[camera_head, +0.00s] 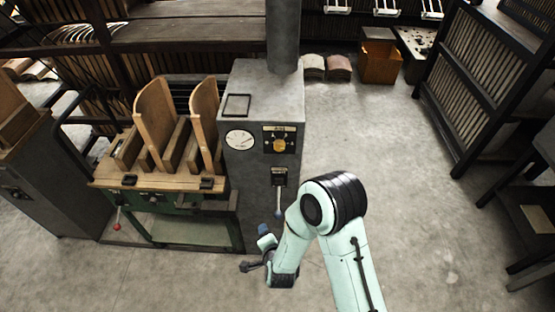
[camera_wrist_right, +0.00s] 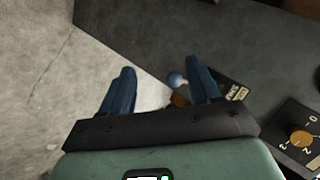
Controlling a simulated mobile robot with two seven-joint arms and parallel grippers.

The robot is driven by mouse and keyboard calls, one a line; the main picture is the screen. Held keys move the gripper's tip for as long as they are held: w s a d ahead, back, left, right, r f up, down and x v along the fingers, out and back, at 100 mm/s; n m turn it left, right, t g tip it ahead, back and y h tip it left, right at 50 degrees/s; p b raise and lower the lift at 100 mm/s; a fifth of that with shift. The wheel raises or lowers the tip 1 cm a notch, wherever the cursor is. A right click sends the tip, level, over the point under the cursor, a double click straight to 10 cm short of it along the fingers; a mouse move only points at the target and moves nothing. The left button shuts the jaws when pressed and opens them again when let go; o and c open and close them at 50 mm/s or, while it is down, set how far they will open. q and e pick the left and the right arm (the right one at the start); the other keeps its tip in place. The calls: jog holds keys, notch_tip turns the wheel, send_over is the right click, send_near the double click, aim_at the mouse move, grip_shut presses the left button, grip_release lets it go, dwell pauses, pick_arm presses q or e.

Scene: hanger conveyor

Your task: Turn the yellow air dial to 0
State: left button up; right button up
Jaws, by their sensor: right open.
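The yellow air dial (camera_head: 279,145) is on a black plate on the front of a grey cabinet (camera_head: 262,95). In the right wrist view the dial (camera_wrist_right: 301,137) is at the right edge, on its plate with white numbers, one a 0 at the top right. I cannot tell which number it points to. My right gripper (camera_head: 257,253) is low in front of the cabinet, below the dial and apart from it. In the wrist view its two blue fingers (camera_wrist_right: 162,80) are spread, with nothing held. My left gripper is not in view.
A white gauge (camera_head: 239,139) is left of the dial. A wooden-topped machine (camera_head: 150,183) adjoins the cabinet on the left. Open floor (camera_head: 385,150) lies to the right.

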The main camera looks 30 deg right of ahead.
jog(key=w+d+r+m+t+h+b, duration=0.15)
jog(key=w+r+m+t+h, duration=0.25)
jog(key=r+m, duration=0.65)
jog(key=m+h+b, duration=0.1)
jog(key=m+h, duration=0.3)
jog(key=m, duration=0.1)
send_near(278, 148)
pick_arm(q)
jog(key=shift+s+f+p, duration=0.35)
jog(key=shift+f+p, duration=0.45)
jog(key=shift+p, duration=0.2)
pick_arm(e)
jog(key=shift+t, duration=0.4)
jog(key=x, duration=0.8)
jog(key=shift+s+d+f, duration=0.15)
jog(key=shift+d+f, duration=0.05)
jog(key=shift+f, duration=0.1)
jog(key=c, duration=1)
